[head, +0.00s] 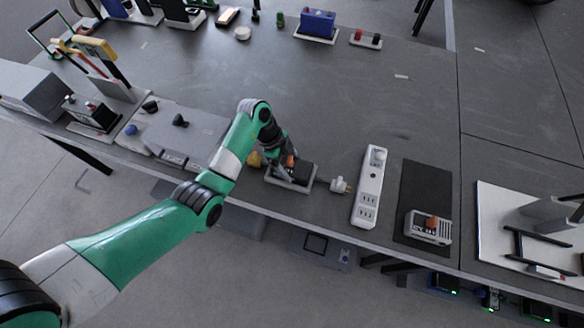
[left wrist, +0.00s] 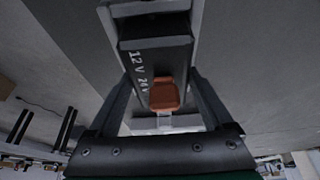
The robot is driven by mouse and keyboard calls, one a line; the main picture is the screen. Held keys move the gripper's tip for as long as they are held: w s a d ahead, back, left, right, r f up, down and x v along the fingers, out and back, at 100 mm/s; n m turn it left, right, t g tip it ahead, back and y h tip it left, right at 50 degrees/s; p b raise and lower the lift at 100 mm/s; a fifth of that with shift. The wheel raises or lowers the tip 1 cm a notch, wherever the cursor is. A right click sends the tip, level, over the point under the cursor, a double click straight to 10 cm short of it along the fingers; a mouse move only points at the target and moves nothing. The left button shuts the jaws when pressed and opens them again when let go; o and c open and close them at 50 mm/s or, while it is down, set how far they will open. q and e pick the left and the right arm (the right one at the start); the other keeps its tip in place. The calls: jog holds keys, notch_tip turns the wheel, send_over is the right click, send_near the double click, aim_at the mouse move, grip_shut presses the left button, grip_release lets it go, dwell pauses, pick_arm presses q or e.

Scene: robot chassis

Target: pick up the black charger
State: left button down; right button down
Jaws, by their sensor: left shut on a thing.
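The black charger (head: 302,173) sits at a light grey tray (head: 289,187) near the table's front edge in the head view. My left gripper (head: 288,170) reaches down over it and partly hides it. In the left wrist view the charger (left wrist: 152,62) shows white "12V 24V" lettering and an orange-red switch. The left gripper's fingers (left wrist: 165,95) stand on both sides of it, shut on it. I cannot tell whether the charger is clear of the tray. My right gripper is not in view.
To the right are a white plug (head: 340,186), a white power strip (head: 370,188) and a black mat (head: 425,185) bearing a pale device with an orange part (head: 428,227). A grey box (head: 185,135) lies left. The table's middle (head: 350,110) is clear.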

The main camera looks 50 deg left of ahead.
aim_at(291, 160)
pick_arm(q)
jog(key=shift+r+p, duration=0.4)
jog(key=shift+r, duration=0.15)
notch_tip(291, 160, up, 3)
jog(key=shift+w+f+p, duration=0.1)
jog(key=shift+f+p, duration=0.05)
jog(key=shift+p, duration=0.8)
jog(key=s+d+r+p, duration=0.6)
jog(key=s+r+p, duration=0.3)
jog(key=s+p, duration=0.2)
jog(key=shift+s+r, duration=0.15)
jog(key=shift+s, duration=0.7)
